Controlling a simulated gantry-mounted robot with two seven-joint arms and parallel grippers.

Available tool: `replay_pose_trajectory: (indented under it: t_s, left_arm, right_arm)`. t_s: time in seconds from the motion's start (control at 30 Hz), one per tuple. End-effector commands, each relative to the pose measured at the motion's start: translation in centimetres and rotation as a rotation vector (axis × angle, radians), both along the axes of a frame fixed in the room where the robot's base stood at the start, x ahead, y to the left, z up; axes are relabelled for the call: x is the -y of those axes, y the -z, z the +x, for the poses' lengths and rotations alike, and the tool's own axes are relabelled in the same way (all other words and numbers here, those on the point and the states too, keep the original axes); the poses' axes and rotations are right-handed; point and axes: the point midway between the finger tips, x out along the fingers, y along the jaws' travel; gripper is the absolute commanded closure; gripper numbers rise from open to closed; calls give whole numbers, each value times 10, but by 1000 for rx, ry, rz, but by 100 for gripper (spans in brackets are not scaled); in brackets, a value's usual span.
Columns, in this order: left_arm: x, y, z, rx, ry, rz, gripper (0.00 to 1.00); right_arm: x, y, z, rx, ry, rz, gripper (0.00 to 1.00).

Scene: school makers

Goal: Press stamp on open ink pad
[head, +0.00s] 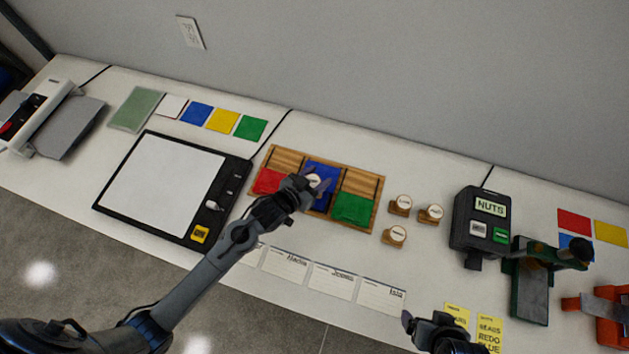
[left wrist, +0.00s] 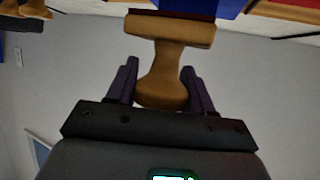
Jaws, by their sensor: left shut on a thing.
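A wooden tray (head: 375,202) holds a red pad (head: 268,181), a blue pad (head: 325,170) and a green pad (head: 353,208). My left gripper (head: 312,187) is over the blue pad, shut on a stamp (head: 314,179) whose pale round top shows between the fingers. In the left wrist view, the fingers (left wrist: 160,85) flank the stamp's wooden handle (left wrist: 165,60), and its dark red underside faces the blue pad (left wrist: 205,5). I cannot tell whether they touch. My right gripper (head: 435,325) is at the bottom edge; its jaw state is unclear.
Several wooden stamps (head: 401,205) stand right of the tray. Name cards (head: 333,279) lie in front of it. A black-framed board (head: 165,185) is at left. A dark device labelled NUTS (head: 482,220) and a green press (head: 530,285) stand at right.

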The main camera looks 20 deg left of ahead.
Motion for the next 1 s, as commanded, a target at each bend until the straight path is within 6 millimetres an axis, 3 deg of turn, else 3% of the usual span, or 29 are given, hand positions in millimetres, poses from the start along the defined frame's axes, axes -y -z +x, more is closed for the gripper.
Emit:
replay_pose_trajectory:
  t_s: [0.43,1.0]
  left_arm:
    - [0,2,0,1,0,0,80]
    - [0,32,0,2,4,-1,80]
  right_arm:
    - [0,1,0,0,1,1,11]
    - [2,13,0,-1,-6,-8,11]
